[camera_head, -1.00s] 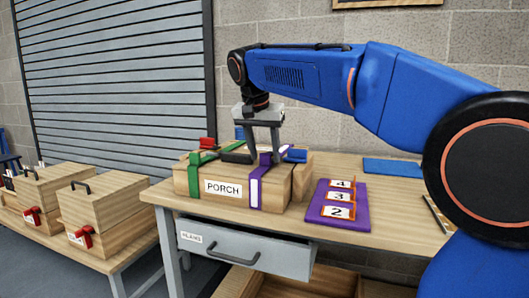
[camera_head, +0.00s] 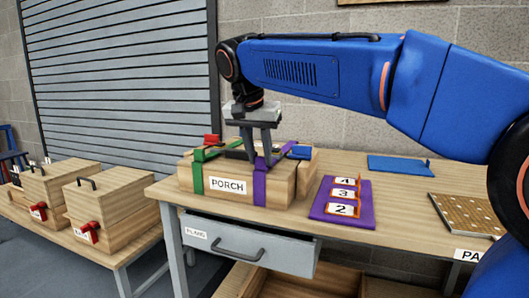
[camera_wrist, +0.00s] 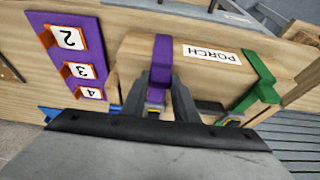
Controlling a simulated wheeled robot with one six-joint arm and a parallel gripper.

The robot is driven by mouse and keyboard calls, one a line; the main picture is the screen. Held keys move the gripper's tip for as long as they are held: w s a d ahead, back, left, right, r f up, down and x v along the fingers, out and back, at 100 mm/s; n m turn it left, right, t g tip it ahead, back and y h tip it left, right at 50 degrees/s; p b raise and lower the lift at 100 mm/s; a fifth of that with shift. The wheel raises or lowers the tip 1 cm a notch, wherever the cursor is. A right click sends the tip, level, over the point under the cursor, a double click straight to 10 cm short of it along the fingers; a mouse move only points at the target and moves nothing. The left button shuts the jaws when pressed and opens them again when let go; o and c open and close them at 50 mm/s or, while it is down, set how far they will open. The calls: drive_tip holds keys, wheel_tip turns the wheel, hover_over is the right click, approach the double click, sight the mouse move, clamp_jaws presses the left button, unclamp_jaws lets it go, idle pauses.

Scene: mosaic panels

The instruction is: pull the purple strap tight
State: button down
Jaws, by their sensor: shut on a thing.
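The purple strap (camera_head: 260,186) runs over the top and down the front of a wooden box labelled PORCH (camera_head: 228,186). Its front run shows plain purple and lies against the box. It also shows in the wrist view (camera_wrist: 161,60). My gripper (camera_head: 262,161) points down at the top of the box, shut on the purple strap. In the wrist view, the fingers (camera_wrist: 169,97) straddle the strap's upper end. The exact grip on the strap is partly hidden by the fingers.
A green strap (camera_head: 197,178) with a red piece crosses the box's left side. A purple board (camera_head: 335,210) with number tags lies right of the box. A blue panel (camera_head: 393,164) and a dotted board (camera_head: 465,213) lie farther right. A grey drawer (camera_head: 245,243) hangs below.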

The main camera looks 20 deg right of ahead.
drive_tip(key=shift+s+a, duration=0.1)
drive_tip(key=shift+s, duration=0.05)
drive_tip(key=c, duration=1.4)
unclamp_jaws()
drive_tip(key=v, duration=1.7)
drive_tip(key=shift+r, duration=0.25)
drive_tip(key=s+d+f+n+y, duration=0.1)
drive_tip(key=s+d+f+n, duration=0.1)
drive_tip(key=s+d+f, duration=0.5)
drive_tip(key=s+d+f+n+y, duration=0.15)
drive_tip(key=d+f, duration=0.25)
drive_tip(key=f, duration=0.8)
drive_tip(key=s+d+f+n, duration=0.1)
drive_tip(key=s+f, duration=0.3)
drive_tip(key=f, duration=0.4)
drive_tip(key=s+d+f+n, duration=0.1)
drive_tip(key=s+f, duration=0.3)
drive_tip(key=f, duration=0.5)
drive_tip(key=s+d+f+n+t, duration=0.1)
drive_tip(key=s+d+f, duration=0.2)
drive_tip(key=f, duration=0.6)
drive_tip(key=shift+s+n, duration=0.35)
drive_tip(key=shift+s, duration=0.65)
